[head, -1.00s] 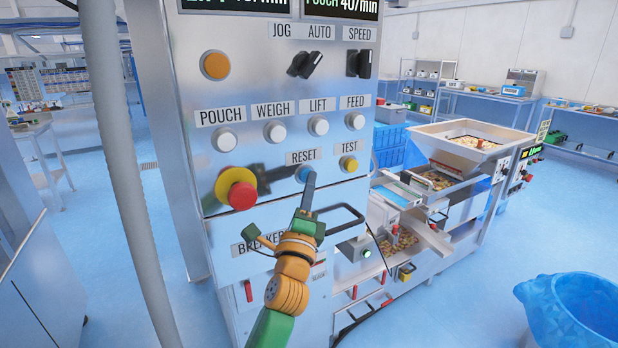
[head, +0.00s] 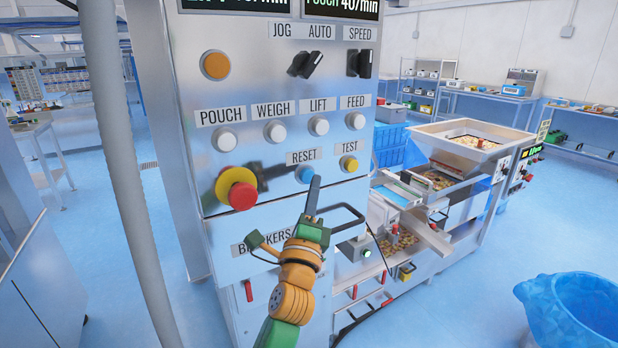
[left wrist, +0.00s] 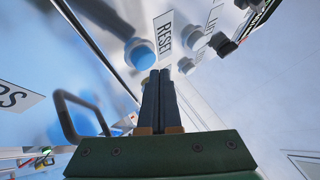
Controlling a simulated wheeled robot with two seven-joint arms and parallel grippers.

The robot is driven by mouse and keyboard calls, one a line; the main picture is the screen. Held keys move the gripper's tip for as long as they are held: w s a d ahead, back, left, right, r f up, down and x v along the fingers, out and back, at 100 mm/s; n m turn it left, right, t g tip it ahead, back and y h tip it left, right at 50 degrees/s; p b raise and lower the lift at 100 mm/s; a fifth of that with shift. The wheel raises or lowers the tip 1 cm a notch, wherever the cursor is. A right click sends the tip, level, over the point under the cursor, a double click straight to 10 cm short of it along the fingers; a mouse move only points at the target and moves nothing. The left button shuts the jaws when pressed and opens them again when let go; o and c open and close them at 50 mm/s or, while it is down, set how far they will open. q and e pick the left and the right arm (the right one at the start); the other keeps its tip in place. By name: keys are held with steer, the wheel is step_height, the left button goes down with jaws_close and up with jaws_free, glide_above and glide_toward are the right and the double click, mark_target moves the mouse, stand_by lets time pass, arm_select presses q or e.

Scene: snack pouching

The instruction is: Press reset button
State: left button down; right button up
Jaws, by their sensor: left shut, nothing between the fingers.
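The blue reset button (head: 305,174) sits under the RESET label on the metal control panel (head: 290,75). My left gripper (head: 315,182) is shut and empty, with its fingertips just right of and slightly below the button in the head view. In the left wrist view the closed fingers (left wrist: 157,75) point toward the panel, and the blue button (left wrist: 141,55) shows past their tips, a little to the left. A gap seems to show between tips and button. My right gripper is not in view.
A red emergency stop (head: 241,194) on a yellow base is left of the button. A yellow test button (head: 348,163) is to the right. A dark handle (head: 345,213) juts out below. White buttons (head: 275,130) line the row above.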

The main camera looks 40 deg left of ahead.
arm_select(q)
steer(key=shift+s+d, duration=0.3)
steer(key=shift+d, duration=0.45)
steer(key=shift+s+d, duration=0.35)
steer(key=shift+d, duration=0.45)
steer(key=shift+s+d, duration=0.3)
steer(key=shift+d, duration=0.45)
